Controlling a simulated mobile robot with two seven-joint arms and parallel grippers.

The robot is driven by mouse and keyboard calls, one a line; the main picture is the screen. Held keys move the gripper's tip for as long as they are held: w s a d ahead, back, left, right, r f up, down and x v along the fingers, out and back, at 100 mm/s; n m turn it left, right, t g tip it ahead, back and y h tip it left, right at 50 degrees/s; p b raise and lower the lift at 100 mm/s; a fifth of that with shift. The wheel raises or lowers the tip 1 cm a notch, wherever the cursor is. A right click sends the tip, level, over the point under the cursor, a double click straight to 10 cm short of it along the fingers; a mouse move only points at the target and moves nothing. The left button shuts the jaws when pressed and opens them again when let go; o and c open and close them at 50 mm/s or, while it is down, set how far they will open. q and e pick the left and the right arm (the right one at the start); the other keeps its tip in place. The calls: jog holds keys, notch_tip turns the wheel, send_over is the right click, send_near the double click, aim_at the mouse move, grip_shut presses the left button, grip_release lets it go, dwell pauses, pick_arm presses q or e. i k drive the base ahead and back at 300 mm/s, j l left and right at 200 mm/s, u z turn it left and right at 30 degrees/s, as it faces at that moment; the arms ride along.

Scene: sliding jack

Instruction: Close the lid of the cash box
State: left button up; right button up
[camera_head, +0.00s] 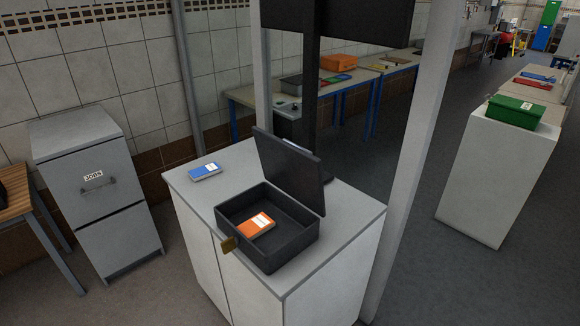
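The dark grey cash box (290,253) sits on top of a white cabinet in the middle of the head view. Its lid (290,172) stands open, raised nearly upright along the box's back right side. An orange booklet (257,225) with a white label lies inside on the box floor. A small brass-coloured piece (228,244) shows at the box's front left corner; I cannot tell whether it touches the box. Neither of my grippers is in view.
A blue booklet (204,171) lies on the cabinet top (343,215), left of the box. A light post (405,160) rises close at the cabinet's right, and a dark post (311,90) behind the lid. A grey filing cabinet (95,185) stands left. A green box (514,112) is farther right.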

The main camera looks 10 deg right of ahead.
aim_at(291, 168)
jog(key=l+u, duration=0.4)
jog(key=l, duration=0.65)
jog(key=i+l+u, duration=0.2)
jog(key=l, duration=0.3)
jog(key=l+u, duration=0.2)
jog(key=l, duration=0.25)
jog(key=i+l, duration=0.1)
jog(key=l, duration=0.2)
jog(key=i+l+u, duration=0.15)
jog(key=l, duration=0.2)
jog(key=i+l, duration=0.1)
jog(key=l, duration=0.2)
